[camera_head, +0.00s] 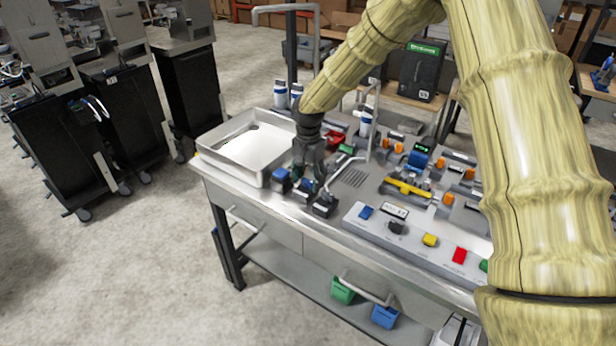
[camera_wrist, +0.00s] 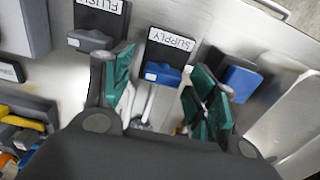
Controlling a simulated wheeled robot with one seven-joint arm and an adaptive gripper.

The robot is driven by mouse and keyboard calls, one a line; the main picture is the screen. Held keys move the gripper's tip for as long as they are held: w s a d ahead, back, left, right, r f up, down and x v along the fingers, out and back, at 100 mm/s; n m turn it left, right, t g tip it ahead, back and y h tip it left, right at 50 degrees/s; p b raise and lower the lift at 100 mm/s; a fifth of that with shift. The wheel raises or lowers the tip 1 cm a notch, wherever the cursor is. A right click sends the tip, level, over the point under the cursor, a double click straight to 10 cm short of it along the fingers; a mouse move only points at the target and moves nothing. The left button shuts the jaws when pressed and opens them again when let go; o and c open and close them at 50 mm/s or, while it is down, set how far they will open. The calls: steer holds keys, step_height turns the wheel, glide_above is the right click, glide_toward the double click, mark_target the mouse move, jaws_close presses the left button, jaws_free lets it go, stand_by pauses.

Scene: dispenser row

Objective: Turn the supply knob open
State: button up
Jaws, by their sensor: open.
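The supply knob (camera_wrist: 161,74) is a blue handle on a dark block with a white label reading SUPPLY, upside down in the wrist view. In the head view, it is the middle one of three knob blocks (camera_head: 306,186) at the bench's front edge. My gripper (camera_wrist: 160,84) is open. In the wrist view its two green-padded fingers stand on either side of the supply knob, with a gap on each side; I cannot tell whether they touch it. In the head view my gripper (camera_head: 309,174) points down over the knobs, partly hiding them.
A grey FLUSH knob (camera_wrist: 90,40) is beside the left finger and another blue knob (camera_wrist: 241,80) beside the right one. A metal tray (camera_head: 245,145) lies left of my gripper. A button panel (camera_head: 410,236) and fittings stand to the right.

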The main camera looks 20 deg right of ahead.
steer(key=shift+s, duration=0.1)
steer(key=shift+w+f, duration=0.45)
steer(key=shift+s+r, duration=0.2)
steer(key=shift+s, duration=0.05)
steer(key=c, duration=1)
